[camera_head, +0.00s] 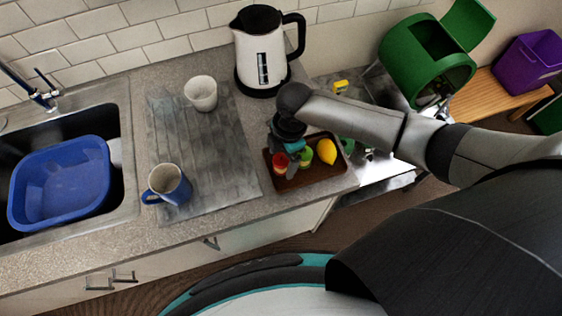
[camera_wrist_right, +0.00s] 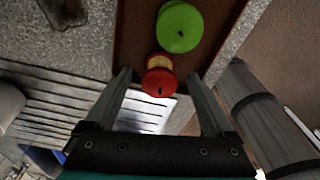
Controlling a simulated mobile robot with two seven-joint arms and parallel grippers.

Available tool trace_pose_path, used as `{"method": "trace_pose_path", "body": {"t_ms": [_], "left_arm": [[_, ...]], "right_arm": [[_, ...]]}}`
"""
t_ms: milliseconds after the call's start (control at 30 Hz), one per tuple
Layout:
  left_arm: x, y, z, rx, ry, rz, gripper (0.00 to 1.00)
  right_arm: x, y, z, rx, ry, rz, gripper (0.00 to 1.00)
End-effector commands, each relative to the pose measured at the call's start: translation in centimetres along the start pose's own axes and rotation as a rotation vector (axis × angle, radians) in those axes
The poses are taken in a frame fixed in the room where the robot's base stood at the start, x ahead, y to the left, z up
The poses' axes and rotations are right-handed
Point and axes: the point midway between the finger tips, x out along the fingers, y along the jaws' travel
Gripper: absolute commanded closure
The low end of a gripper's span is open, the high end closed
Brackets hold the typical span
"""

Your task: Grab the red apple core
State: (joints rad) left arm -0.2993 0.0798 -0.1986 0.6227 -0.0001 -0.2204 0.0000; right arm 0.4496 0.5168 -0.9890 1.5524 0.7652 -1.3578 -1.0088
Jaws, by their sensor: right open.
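The red apple core (camera_head: 280,163), red at its ends with a pale middle, is on the brown tray (camera_head: 311,178) on the counter. In the right wrist view the red apple core (camera_wrist_right: 159,82) lies between the two finger tips of my right gripper (camera_wrist_right: 159,76). The fingers are spread apart on either side, with a gap to it. In the head view my right gripper (camera_head: 292,158) is low over the tray's left part and partly covers what lies there. Whether it touches anything is unclear. My left gripper is not in view.
A green apple (camera_wrist_right: 180,27) lies close to the core, and a lemon (camera_head: 326,151) is at the tray's right. A kettle (camera_head: 262,60) stands behind. A white cup (camera_head: 201,93) and a blue mug (camera_head: 168,185) stand left on a grey mat (camera_head: 205,150).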

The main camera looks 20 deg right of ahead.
Motion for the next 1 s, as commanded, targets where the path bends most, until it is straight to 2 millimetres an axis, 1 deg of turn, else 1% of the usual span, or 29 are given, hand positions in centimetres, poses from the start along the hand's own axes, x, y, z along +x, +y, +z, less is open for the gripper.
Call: {"method": "trace_pose_path", "body": {"t_ms": [33,100,200,467,567,1000], "left_arm": [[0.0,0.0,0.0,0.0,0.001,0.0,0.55],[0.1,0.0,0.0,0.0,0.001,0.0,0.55],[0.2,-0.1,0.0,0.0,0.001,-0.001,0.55],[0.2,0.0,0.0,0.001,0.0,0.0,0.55],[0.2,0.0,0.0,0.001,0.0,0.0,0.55],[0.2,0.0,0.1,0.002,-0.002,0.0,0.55]], "right_arm": [[0.8,0.0,-0.1,0.0,0.0,-0.002,0.12],[1.6,0.0,0.0,0.0,-0.001,-0.002,0.12],[2.2,0.0,-0.1,0.0,0.0,-0.001,0.12],[2.4,0.0,-0.1,-0.001,0.0,0.0,0.12],[2.3,0.0,0.0,-0.001,0.0,0.0,0.22],[2.3,0.0,0.0,0.0,-0.001,0.0,0.72]]}}
